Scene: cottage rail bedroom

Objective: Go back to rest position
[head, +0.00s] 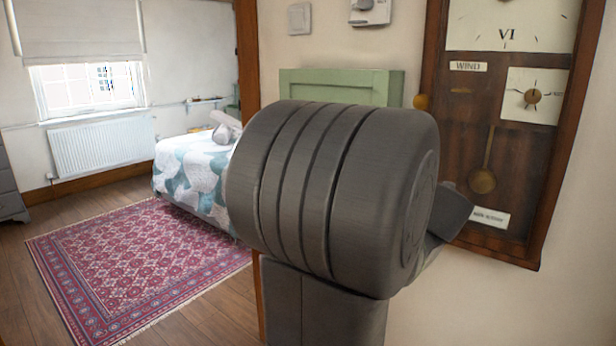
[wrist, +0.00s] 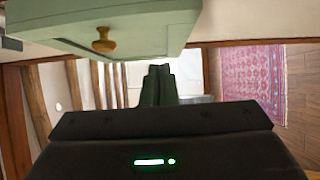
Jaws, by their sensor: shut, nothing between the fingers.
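My gripper (wrist: 160,70) shows in the wrist view with its two dark fingers together, shut and empty. A pale green cabinet (wrist: 150,38) with a round wooden knob (wrist: 103,41) is just above the fingers in that view. The fingertips look apart from the knob. In the head view my large dark arm link fills the middle and hides the gripper. The top of the green cabinet (head: 340,82) shows behind the arm there, on the wall. The wrist view is strongly turned, so distances are hard to judge.
A wooden wall clock (head: 470,110) hangs to the right, close to my arm. A bed (head: 190,165), a patterned red rug (head: 140,260) and a radiator (head: 103,147) are in the room at left. The rug area is clear. The rug also shows in the wrist view (wrist: 250,80).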

